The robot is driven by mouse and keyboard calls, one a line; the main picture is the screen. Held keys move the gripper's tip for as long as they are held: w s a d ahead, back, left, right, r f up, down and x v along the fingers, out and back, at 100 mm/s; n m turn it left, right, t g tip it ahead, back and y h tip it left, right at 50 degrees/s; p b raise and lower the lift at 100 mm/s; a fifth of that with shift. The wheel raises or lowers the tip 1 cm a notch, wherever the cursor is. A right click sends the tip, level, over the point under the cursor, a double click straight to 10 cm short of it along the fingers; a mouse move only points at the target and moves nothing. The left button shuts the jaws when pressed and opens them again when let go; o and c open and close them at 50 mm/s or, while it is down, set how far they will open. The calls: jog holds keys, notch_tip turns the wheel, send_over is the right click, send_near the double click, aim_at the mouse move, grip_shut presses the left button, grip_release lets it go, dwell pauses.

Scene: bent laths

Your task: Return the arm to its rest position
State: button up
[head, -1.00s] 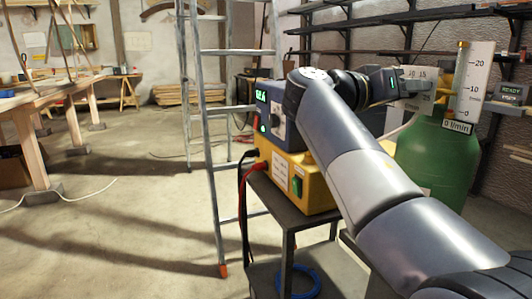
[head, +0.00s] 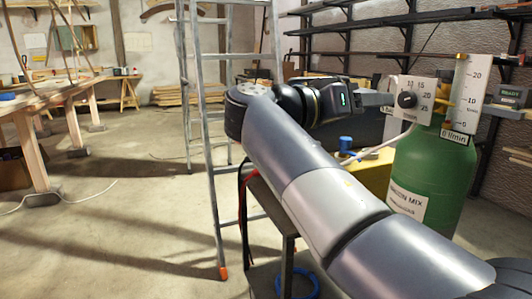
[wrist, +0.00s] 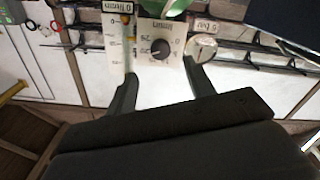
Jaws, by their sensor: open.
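My gripper (head: 376,99) is in the head view, just left of a white panel with a black dial (head: 407,100). In the wrist view its two fingers (wrist: 161,70) stand apart with nothing between them. The dial panel, upside down there, shows beyond the fingertips with a clear gap. My arm reaches from the lower right across the head view, bent at the elbow on the left. My arm hides most of the blue unit and yellow box (head: 377,172) behind it.
A green gas cylinder (head: 436,180) with a flow gauge (head: 465,90) stands right of my arm. A metal ladder (head: 213,150) stands close left of the elbow. A dark cart (head: 289,262) is below the arm.

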aim_at(405, 100)
jog(key=b+x, duration=0.2)
jog(key=x, duration=0.6)
jog(key=shift+w+d+f, duration=0.1)
jog(key=shift+w+d, duration=0.05)
jog(key=shift+d, duration=0.25)
jog(key=shift+w+d+r+n+p, duration=0.15)
jog(key=shift+r+n+p, duration=0.2)
jog(key=shift+p, duration=0.3)
jog(key=n+p, duration=0.4)
jog(key=n, duration=0.1)
jog(key=shift+r, duration=0.1)
jog(key=n+p, duration=0.4)
jog(key=n, duration=0.1)
jog(key=shift+s, duration=0.2)
jog(key=n+p, duration=0.5)
jog(key=n, duration=0.1)
jog(key=shift+r+n, duration=0.1)
jog(key=shift+n, duration=0.15)
jog(key=n+p, duration=0.2)
jog(key=shift+n, duration=0.4)
jog(key=shift+n+p, duration=0.45)
jog(key=shift+n, duration=0.65)
jog(key=shift+f, duration=0.25)
